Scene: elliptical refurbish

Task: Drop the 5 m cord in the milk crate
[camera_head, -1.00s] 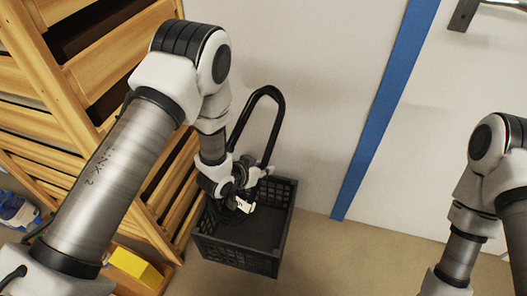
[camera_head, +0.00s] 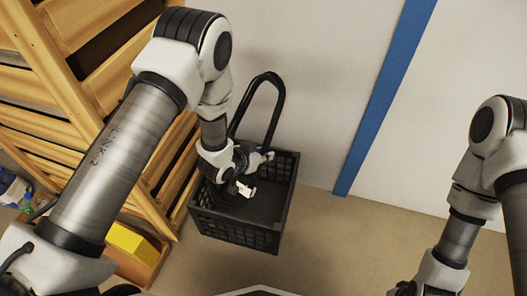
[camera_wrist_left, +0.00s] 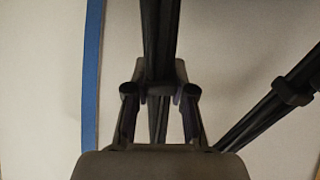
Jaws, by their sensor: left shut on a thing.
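The black milk crate (camera_head: 236,229) stands on the floor against the white wall in the head view. My left gripper (camera_head: 241,186) reaches down over the crate's opening and is shut on the black cord (camera_head: 279,112). The cord's loop stands up behind the gripper, and a small white piece shows at the gripper. In the left wrist view a dark strand of the cord (camera_wrist_left: 159,45) runs between the fingers (camera_wrist_left: 160,105), and another slants off to the right. The gripper hides part of the cord. My right arm is at the right edge; its fingers are out of view.
A wooden slatted unit (camera_head: 75,130) stands close on the crate's left. A wooden box with a yellow thing (camera_head: 132,243) sits on the floor at lower left. A blue strip (camera_head: 385,100) runs up the wall. The floor right of the crate is clear.

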